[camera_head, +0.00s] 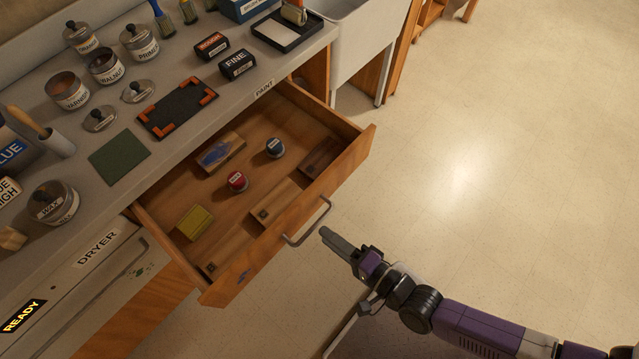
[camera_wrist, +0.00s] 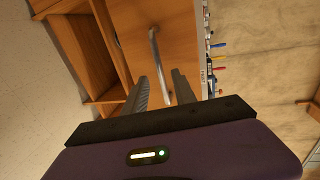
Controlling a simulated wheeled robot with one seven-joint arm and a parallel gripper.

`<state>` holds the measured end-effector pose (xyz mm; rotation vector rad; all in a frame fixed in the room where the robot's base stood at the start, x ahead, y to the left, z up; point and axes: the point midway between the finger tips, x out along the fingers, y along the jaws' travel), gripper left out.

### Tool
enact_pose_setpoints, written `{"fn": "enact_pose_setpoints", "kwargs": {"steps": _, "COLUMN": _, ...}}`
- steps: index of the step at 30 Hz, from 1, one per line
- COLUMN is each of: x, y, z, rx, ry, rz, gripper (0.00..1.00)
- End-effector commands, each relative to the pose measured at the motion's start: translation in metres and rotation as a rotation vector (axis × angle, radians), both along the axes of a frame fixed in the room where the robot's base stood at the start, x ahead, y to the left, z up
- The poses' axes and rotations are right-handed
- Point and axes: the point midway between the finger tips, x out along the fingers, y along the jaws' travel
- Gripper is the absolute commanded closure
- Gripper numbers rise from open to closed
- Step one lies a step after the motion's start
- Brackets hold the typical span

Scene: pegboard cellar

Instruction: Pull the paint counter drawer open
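The wooden paint counter drawer (camera_head: 262,238) stands pulled well out from under the counter edge marked PAINT. Its metal bar handle (camera_head: 308,222) is on the front panel. My gripper (camera_head: 327,233) is just off the front, close to the handle and seemingly apart from it. In the wrist view, the two fingers of my gripper (camera_wrist: 160,76) are spread. The handle (camera_wrist: 153,45) shows in line with the gap between them, beyond the tips, its lower end between the fingers. Whether they touch it is hard to tell.
The drawer holds a red jar (camera_head: 237,181), a blue jar (camera_head: 275,147), a yellow block (camera_head: 194,223) and wooden pieces. The counter top (camera_head: 215,95) carries several cans and a dark tray (camera_head: 178,107). A sink (camera_head: 368,40) stands behind. The floor (camera_head: 500,170) at right is clear.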

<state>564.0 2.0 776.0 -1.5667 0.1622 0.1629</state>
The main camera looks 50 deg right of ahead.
Motion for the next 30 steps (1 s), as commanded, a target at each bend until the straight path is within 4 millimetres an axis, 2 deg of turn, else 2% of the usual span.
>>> {"fn": "enact_pose_setpoints", "kwargs": {"steps": 3, "x": -0.014, "y": 0.000, "z": 0.002, "rx": 0.000, "ry": 0.001, "rz": 0.000, "gripper": 0.67}}
{"fn": "enact_pose_setpoints", "kwargs": {"steps": 7, "x": -0.021, "y": 0.000, "z": 0.004, "rx": 0.000, "ry": 0.000, "rz": 0.000, "gripper": 0.67}}
{"fn": "enact_pose_setpoints", "kwargs": {"steps": 26, "x": -0.022, "y": 0.000, "z": 0.005, "rx": -0.003, "ry": -0.001, "rz": 0.001, "gripper": 0.67}}
{"fn": "enact_pose_setpoints", "kwargs": {"steps": 30, "x": -0.022, "y": 0.002, "z": 0.003, "rx": -0.091, "ry": 0.007, "rz": 0.026, "gripper": 0.67}}
